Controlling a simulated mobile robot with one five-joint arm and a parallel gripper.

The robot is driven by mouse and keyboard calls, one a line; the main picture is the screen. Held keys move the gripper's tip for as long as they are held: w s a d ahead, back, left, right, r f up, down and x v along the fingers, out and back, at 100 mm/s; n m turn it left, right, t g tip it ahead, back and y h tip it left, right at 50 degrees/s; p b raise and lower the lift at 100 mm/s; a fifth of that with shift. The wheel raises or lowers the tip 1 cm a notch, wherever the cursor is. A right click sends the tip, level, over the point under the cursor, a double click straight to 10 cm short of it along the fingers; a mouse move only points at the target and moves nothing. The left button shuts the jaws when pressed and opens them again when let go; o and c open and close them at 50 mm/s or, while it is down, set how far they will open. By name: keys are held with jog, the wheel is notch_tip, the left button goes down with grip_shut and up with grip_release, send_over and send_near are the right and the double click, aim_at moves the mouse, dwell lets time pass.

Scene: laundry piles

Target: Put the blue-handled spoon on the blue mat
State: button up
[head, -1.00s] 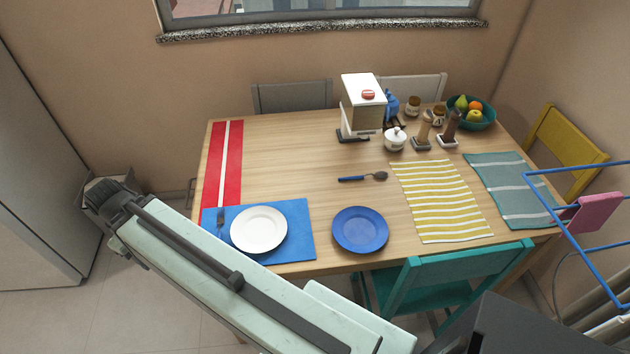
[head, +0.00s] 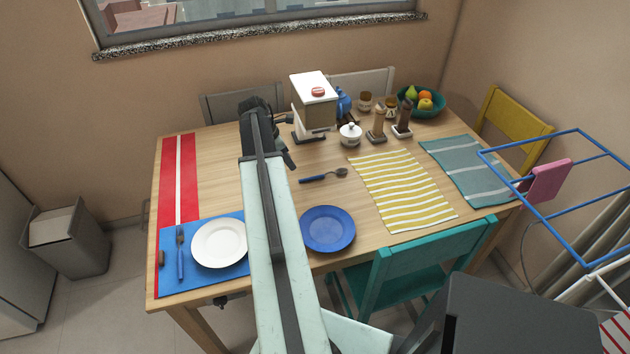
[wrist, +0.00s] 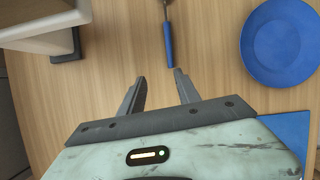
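The blue-handled spoon (head: 323,175) lies flat on the table, its bowl to the right in the head view. In the wrist view its blue handle (wrist: 169,48) points toward my gripper (wrist: 160,82), just past the fingertips. My gripper is open and empty above the table; in the head view its fingers (head: 290,157) show partly beside the wrist, left of the spoon. The blue mat (head: 172,284) lies at the table's front left. A white plate (head: 219,243) and a blue-handled fork (head: 180,253) are on it. My arm hides the mat's right part in the head view.
A blue plate (head: 328,229) sits right of my arm. A white-topped dispenser (head: 314,103) stands behind the spoon. Yellow-striped (head: 403,190) and teal (head: 470,171) mats lie to the right. A teal chair (head: 421,268) stands at the front edge.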

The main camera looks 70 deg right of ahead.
jog(key=m, duration=0.1)
send_near(320, 175)
jog(key=shift+w+f, duration=0.15)
jog(key=shift+f, duration=0.05)
jog(key=b+x, duration=0.2)
jog(key=shift+f+b, duration=0.35)
jog(key=b+x, duration=0.4)
jog(key=x, duration=0.1)
jog(key=shift+s+d+f+b, duration=0.1)
jog(key=shift+s+d+b, duration=0.05)
jog(key=shift+s+b, duration=0.25)
jog(key=shift+r, duration=0.2)
jog(key=shift+f, duration=0.1)
grip_shut()
